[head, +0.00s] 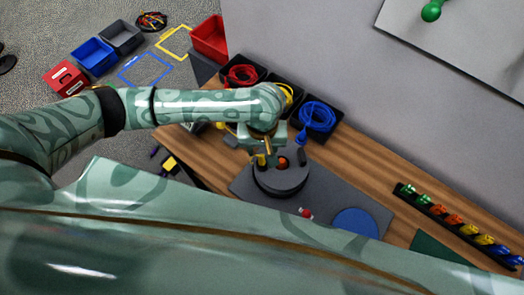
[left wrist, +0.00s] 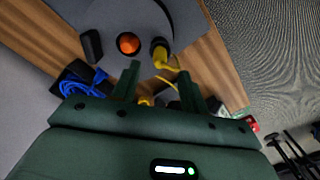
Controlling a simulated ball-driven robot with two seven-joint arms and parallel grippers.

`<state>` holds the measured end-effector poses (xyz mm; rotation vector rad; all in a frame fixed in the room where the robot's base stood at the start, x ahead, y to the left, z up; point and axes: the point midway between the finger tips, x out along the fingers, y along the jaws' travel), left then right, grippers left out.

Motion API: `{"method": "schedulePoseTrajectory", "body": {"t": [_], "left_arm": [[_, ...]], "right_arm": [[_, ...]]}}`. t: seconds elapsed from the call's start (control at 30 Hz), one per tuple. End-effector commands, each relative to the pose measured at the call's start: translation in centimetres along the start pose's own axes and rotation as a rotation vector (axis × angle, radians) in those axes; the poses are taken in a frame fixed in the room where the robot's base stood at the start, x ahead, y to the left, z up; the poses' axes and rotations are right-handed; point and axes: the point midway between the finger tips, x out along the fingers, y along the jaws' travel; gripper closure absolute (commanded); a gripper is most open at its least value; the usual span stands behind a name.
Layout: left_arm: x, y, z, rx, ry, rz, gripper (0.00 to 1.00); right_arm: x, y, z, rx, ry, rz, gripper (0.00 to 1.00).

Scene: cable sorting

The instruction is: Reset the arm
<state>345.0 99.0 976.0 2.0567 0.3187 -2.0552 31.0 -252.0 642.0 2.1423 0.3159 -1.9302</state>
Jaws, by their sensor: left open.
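My left arm reaches in from the left, and its green gripper (head: 266,146) hangs over the back of a round grey fixture (head: 281,182). In the left wrist view the two fingers of the gripper (left wrist: 158,84) are apart, with no object held between them. A yellow connector (left wrist: 160,52) stands on the fixture beside an orange disc (left wrist: 128,43), just beyond the fingertips. A yellow cable (left wrist: 167,68) runs from it towards the gripper, partly hidden. The connector also shows in the head view (head: 261,160). My right gripper is not in view.
Black bins hold a red cable (head: 243,75) and a blue cable (head: 317,116) along the wall. A rack of coloured connectors (head: 459,228) lies at the right. A grey mat with a blue disc (head: 355,222) is beside the fixture. Crates (head: 93,56) stand on the floor.

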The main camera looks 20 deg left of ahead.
Motion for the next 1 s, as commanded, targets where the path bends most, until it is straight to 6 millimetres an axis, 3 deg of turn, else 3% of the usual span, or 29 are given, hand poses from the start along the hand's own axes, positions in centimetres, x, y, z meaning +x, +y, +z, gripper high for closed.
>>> {"method": "schedulePoseTrajectory", "body": {"t": [0.03,0.1,0.3,0.4,0.83,1.0], "left_arm": [[-2.3,0.0,-0.1,0.003,0.005,0.002,0.56],[-4.3,0.1,-0.1,0.003,0.005,0.002,0.56],[-8.7,0.0,-0.1,0.003,0.003,0.001,0.56],[-10.0,0.0,-0.1,0.002,0.003,-0.001,0.56],[-10.8,0.2,0.2,0.014,-0.001,0.008,0.56],[-10.9,2.9,2.2,0.177,0.026,0.133,0.56]], "right_arm": [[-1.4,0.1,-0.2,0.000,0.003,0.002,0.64],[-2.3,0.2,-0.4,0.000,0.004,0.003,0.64],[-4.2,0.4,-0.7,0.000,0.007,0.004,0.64],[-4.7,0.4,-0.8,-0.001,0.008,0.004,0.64],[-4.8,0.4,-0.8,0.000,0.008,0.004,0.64],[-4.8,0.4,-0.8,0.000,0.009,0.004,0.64]]}}
